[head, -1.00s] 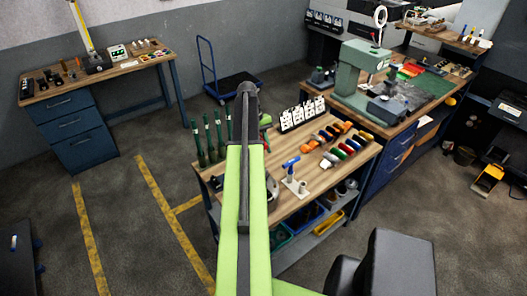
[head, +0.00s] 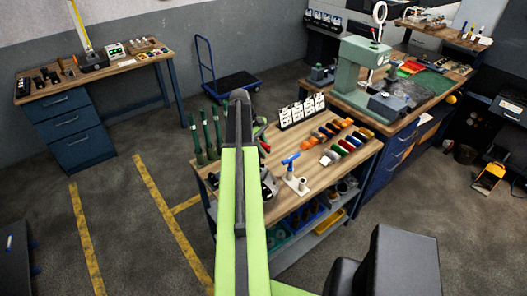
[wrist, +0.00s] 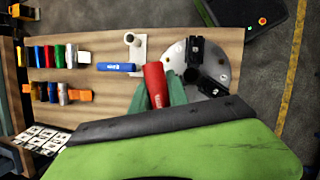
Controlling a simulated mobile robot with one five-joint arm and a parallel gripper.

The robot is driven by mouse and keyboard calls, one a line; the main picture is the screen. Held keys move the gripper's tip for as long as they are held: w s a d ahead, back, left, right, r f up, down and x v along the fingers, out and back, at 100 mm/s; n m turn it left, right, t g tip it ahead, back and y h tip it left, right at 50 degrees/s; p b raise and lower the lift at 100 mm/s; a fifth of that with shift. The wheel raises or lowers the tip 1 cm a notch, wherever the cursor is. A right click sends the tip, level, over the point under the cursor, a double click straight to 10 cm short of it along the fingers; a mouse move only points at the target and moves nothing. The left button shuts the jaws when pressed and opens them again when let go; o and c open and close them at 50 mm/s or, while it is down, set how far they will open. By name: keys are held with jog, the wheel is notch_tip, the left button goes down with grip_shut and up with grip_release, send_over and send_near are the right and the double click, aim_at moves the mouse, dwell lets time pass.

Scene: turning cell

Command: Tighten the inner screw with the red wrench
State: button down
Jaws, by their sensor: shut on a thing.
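My gripper (wrist: 158,94) is shut on the red wrench (wrist: 155,76), its green fingers on either side of the red handle. The wrench's working end is hidden. A round grey metal disc with black jaw blocks (wrist: 221,76) lies on the bench just right of the wrench in the wrist view; it partly shows beside my arm in the head view (head: 270,186). I cannot make out the inner screw. In the head view my arm mostly hides the gripper.
The wooden bench (head: 318,168) carries several coloured tools in rows (head: 345,141), white cards (head: 301,110) and upright green tools (head: 205,135) at its left edge. A green press (head: 357,65) stands on the bench behind. Open floor with yellow lines lies left.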

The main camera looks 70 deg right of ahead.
jog(key=shift+w+d+f+n+t+h+b, duration=0.3)
jog(key=shift+n+t+h, duration=0.45)
jog(key=shift+n, duration=2.15)
jog(key=shift+w+d+f+n+t+h+b, duration=0.2)
jog(key=shift+d+n+t+h, duration=0.4)
jog(key=shift+n, duration=2.3)
jog(key=shift+w+d+f+n+t+h+b, duration=0.2)
jog(key=shift+n+t+h, duration=0.7)
jog(key=shift+n, duration=2)
jog(key=shift+w+f+b, duration=0.1)
jog(key=shift+f+b, duration=0.4)
jog(key=shift+b, duration=0.1)
